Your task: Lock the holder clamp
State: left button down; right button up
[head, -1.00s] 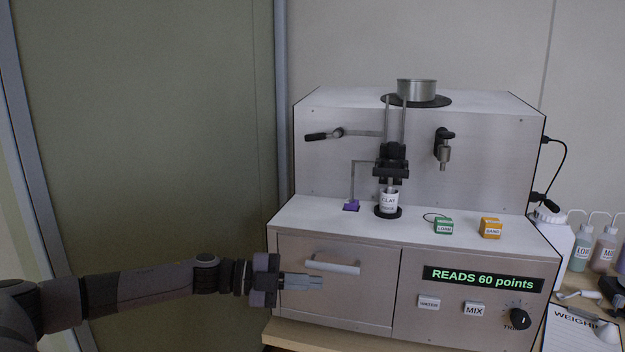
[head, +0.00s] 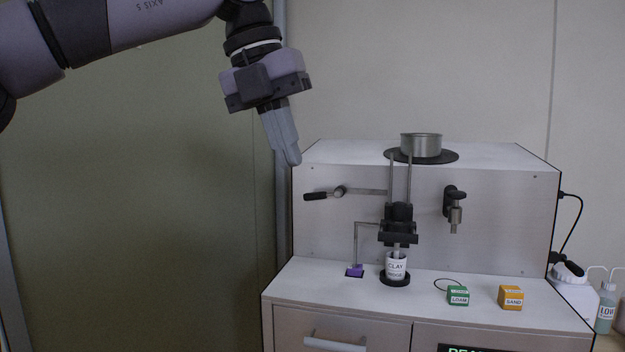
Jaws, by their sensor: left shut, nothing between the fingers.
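The holder (head: 398,225) is a black block on two upright rods on the analyser's white front. A lever with a black grip (head: 316,196) reaches out to its left on a thin bar, lying about level. A white cup labelled CLAY (head: 396,267) stands under the holder on a black round base. My left gripper (head: 290,160) is shut and empty, pointing down, above and left of the lever grip and apart from it. My right gripper is not in view.
The analyser (head: 500,200) carries a metal pan (head: 421,146) on top. A black valve (head: 454,208) sits right of the rods. A purple block (head: 355,270), a green LOAM box (head: 458,295) and an orange SAND box (head: 510,297) are on its ledge. A drawer handle (head: 335,343) is below.

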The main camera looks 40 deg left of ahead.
aim_at(338, 193)
jog(key=i+j, duration=0.3)
jog(key=j, duration=0.15)
jog(key=i+j, duration=0.3)
jog(key=j, duration=0.15)
jog(key=i+j, duration=0.3)
jog(key=j, duration=0.15)
